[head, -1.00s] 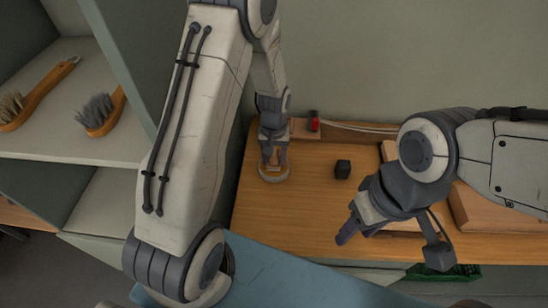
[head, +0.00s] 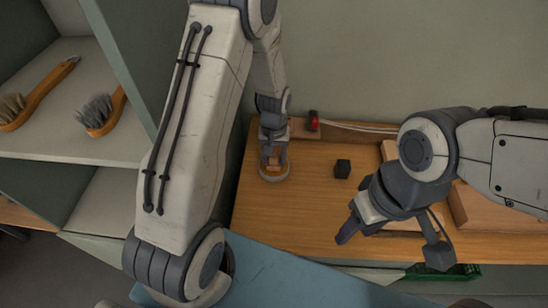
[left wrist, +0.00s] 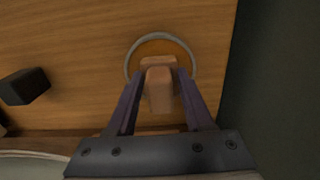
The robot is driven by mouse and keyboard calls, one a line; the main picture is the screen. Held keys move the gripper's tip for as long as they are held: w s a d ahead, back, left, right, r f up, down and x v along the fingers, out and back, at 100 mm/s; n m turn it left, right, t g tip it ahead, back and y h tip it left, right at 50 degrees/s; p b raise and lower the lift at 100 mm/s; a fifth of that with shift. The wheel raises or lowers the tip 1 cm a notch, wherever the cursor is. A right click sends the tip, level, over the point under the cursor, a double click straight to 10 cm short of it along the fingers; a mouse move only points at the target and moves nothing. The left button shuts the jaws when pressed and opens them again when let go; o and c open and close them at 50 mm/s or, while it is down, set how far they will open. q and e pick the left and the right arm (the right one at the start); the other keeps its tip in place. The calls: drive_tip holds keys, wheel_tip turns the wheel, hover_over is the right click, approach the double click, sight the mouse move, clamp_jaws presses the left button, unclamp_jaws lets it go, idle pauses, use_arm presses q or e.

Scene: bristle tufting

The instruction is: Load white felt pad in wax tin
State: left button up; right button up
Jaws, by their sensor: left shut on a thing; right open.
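My left gripper (head: 273,160) is shut on a small tan block (left wrist: 160,88) over the wax tin. The wax tin is a shallow round tin with a pale grey rim (head: 274,179) and an orange-brown inside. It stands on the wooden bench, and its rim (left wrist: 129,60) circles the far end of the block in the left wrist view. I cannot tell whether the block touches the tin's inside. No white felt pad can be made out; the underside of the block is hidden. My right gripper (head: 352,226) is open and empty, over the bench's front right.
A small black block (head: 342,168) stands on the bench right of the tin. A red item (head: 314,121) sits at the wall, with a pale cable. Wooden boards lie under my right arm. Two brushes (head: 38,95) lie on a shelf at left. Bench between tin and black block is clear.

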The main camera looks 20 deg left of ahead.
use_arm(q)
wheel_tip(320, 180, up, 7)
drive_tip(key=p, duration=0.6)
idle(0.4)
